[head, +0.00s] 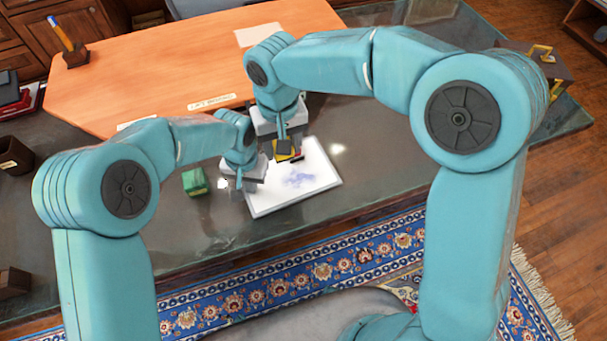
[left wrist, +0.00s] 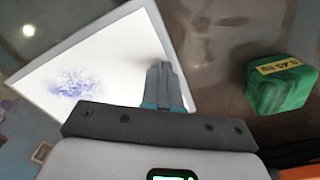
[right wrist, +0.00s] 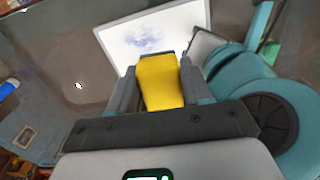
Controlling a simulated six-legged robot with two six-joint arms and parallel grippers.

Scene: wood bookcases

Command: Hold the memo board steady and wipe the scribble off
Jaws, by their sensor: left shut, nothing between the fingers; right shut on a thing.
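The white memo board (head: 293,186) lies flat on the dark desk, with a faint blue-purple scribble (head: 299,179) near its middle. The scribble also shows in the left wrist view (left wrist: 75,88) and the right wrist view (right wrist: 150,38). My left gripper (head: 238,182) is shut and empty at the board's left edge; its fingertips (left wrist: 160,88) overlap the board's edge, and I cannot tell whether they press on it. My right gripper (head: 284,152) is shut on a yellow block (right wrist: 160,82), which looks like an eraser with a dark underside, at the board's far edge.
A green block with a yellow label (head: 195,182) sits on the desk left of the board. An orange-brown desk pad (head: 160,72) lies behind. A pen holder (head: 75,55) stands at the far left. The desk (head: 375,150) right of the board is clear.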

